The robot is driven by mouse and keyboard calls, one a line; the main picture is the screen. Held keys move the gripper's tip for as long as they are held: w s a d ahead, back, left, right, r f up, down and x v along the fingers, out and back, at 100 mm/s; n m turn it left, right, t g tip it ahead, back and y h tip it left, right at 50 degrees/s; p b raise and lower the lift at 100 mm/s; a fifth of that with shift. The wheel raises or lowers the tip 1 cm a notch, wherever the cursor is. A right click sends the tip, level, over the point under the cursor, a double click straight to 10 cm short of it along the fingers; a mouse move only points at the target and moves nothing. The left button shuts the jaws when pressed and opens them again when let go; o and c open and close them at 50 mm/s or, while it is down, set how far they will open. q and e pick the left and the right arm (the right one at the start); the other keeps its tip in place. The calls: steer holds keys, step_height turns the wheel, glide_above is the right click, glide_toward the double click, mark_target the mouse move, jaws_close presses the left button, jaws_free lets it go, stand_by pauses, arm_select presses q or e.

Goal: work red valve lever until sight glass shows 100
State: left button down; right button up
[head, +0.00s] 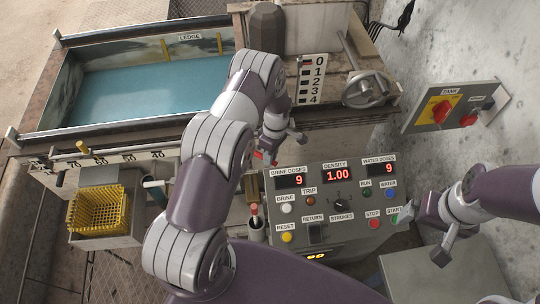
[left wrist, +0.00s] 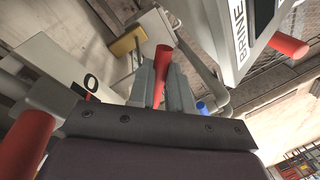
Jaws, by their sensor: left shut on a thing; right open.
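My left gripper (head: 266,153) is low in front of the tank, left of the control panel, partly hidden by my own arm. In the left wrist view, its fingers are shut on a red lever handle (left wrist: 163,58), whose upper end sticks out between them. A bit of red also shows beside that gripper in the head view. The rest of the valve is hidden. I cannot pick out a sight glass showing 100 in either view. My right gripper (head: 410,214) is open at the panel's right edge, close to the START label.
The control panel (head: 345,245) shows brine doses 9, density 1.00 and water doses 9. A blue-watered tank (head: 45,100) is at upper left. A yellow basket (head: 98,210) stands at left. A switch box (head: 455,107) is on the right wall.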

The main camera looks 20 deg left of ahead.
arm_select(q)
steer(key=c, duration=1.1)
jaws_free()
steer(key=shift+o, duration=0.2)
step_height(320, 180, up, 12)
steer(key=w, duration=0.2)
steer(key=shift+w+d+r+p, duration=0.15)
steer(key=shift+w+r+p, duration=0.1)
steer(key=shift+p, duration=0.15)
